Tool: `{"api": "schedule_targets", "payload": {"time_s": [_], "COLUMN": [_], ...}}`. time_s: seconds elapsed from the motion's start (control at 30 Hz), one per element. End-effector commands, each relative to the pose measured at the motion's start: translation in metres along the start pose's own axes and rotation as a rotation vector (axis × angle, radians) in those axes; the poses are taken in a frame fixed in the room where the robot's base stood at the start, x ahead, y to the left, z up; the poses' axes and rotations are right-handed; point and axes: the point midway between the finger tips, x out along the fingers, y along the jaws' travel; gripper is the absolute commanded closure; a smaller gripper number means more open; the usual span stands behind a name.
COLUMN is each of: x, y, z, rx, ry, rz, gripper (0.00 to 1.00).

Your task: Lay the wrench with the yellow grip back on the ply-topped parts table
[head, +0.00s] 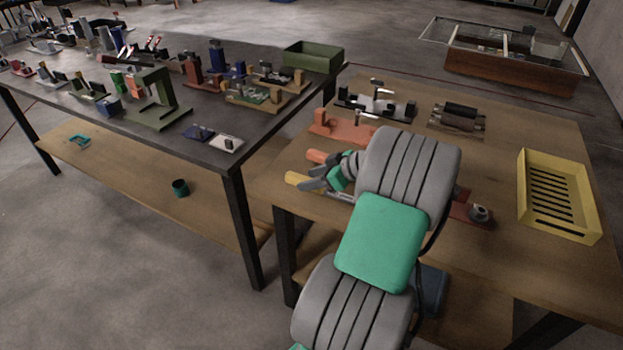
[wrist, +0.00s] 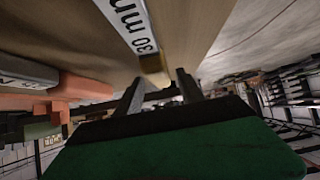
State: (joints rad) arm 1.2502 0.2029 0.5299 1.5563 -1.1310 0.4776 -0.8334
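The wrench with the yellow grip (head: 297,179) is at the near left edge of the ply-topped parts table (head: 520,262). It appears to lie on the top; my arm hides most of it. In the wrist view its pale "30 mm" label (wrist: 131,24) and yellow part (wrist: 151,64) show close against the brown surface. My gripper (head: 318,178) is low over that edge, beside the yellow grip. In the wrist view my gripper's fingers (wrist: 158,80) stand apart with a gap around the yellow part; I see no contact.
An orange fixture (head: 340,126), a black fixture (head: 375,104) and a yellow slotted tray (head: 558,195) stand on the ply top. A dark-topped table (head: 200,150) with several fixtures is at left. Bare ply lies before the tray.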

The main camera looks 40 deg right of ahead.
Motion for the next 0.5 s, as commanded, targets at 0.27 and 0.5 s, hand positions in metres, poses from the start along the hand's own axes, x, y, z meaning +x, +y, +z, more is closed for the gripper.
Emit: {"api": "schedule_targets", "payload": {"time_s": [0.27, 0.5], "x": [-0.001, -0.037], "y": [0.000, 0.002], "z": [-0.001, -0.001], "rx": [0.000, 0.001], "ry": [0.000, 0.000], "rz": [0.000, 0.006], "gripper": [0.51, 0.51]}}
